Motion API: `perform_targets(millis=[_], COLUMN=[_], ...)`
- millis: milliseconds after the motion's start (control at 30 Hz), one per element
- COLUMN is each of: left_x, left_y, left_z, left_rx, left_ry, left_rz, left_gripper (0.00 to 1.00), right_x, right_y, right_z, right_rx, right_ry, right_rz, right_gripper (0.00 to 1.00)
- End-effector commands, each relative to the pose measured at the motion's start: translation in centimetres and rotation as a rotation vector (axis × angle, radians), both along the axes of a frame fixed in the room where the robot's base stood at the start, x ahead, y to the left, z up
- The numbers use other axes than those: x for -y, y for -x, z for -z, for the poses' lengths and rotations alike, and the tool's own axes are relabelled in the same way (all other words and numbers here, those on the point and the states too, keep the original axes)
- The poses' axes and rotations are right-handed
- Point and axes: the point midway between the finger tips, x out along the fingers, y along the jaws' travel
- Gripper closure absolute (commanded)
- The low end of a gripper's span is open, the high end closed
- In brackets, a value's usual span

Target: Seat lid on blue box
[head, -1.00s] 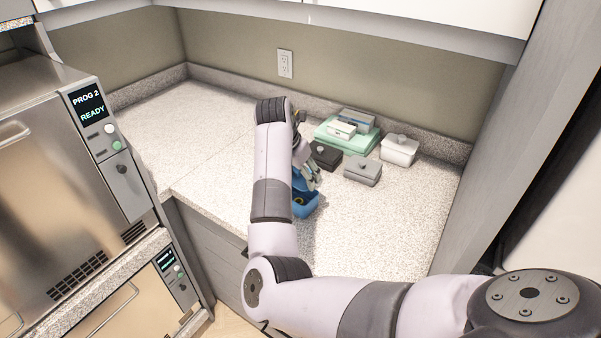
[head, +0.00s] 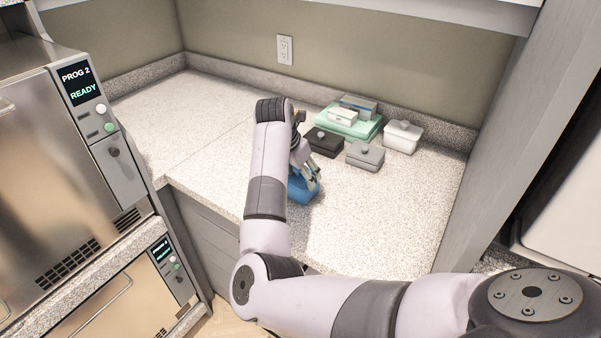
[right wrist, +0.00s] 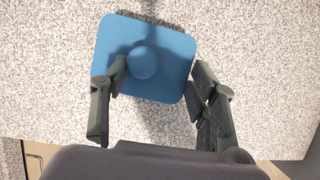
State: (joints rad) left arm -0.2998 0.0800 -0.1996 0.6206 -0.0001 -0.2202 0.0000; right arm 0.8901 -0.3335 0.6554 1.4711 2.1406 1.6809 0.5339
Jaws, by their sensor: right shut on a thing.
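The blue lid (right wrist: 168,38) has a round knob and shows from above in the right wrist view. My right gripper (right wrist: 160,80) is shut on the lid, with one fingertip beside the knob. In the head view the right gripper (head: 305,168) points down over the blue box (head: 304,195) near the counter's front edge. The lid covers the box opening from above. The arm hides part of both, so I cannot tell whether the lid's rim sits flush. My left gripper is not in view.
To the right of the blue box stand a black box (head: 325,143), a grey box (head: 366,156) and a white box (head: 404,138), all lidded. Autoclaves (head: 75,130) stand left. The left counter is clear.

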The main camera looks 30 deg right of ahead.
Motion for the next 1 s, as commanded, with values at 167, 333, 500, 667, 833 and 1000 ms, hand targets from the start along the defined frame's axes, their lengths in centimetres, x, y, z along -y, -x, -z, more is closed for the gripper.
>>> perform_targets(millis=[167,333,500,667,833,1000], left_x=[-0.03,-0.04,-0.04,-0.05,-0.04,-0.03], left_y=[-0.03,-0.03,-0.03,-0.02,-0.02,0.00], left_z=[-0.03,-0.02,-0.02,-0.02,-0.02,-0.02], left_rx=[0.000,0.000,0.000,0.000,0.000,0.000], left_ry=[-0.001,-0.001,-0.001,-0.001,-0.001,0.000], left_rz=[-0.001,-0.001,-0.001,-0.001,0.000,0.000], left_gripper=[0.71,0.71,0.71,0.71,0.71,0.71], right_x=[0.00,0.00,0.01,0.02,0.01,0.01], right_y=[-0.01,-0.01,-0.01,-0.01,0.00,0.00], right_z=[-0.05,-0.04,-0.04,-0.04,-0.03,-0.02], right_rx=[0.001,0.001,0.001,0.000,0.000,0.000], right_ry=[0.000,0.000,0.000,0.000,0.000,0.000], right_rz=[0.000,0.000,0.000,0.000,0.000,0.000], right_gripper=[0.66,0.66,0.35,0.24,0.22,0.17])
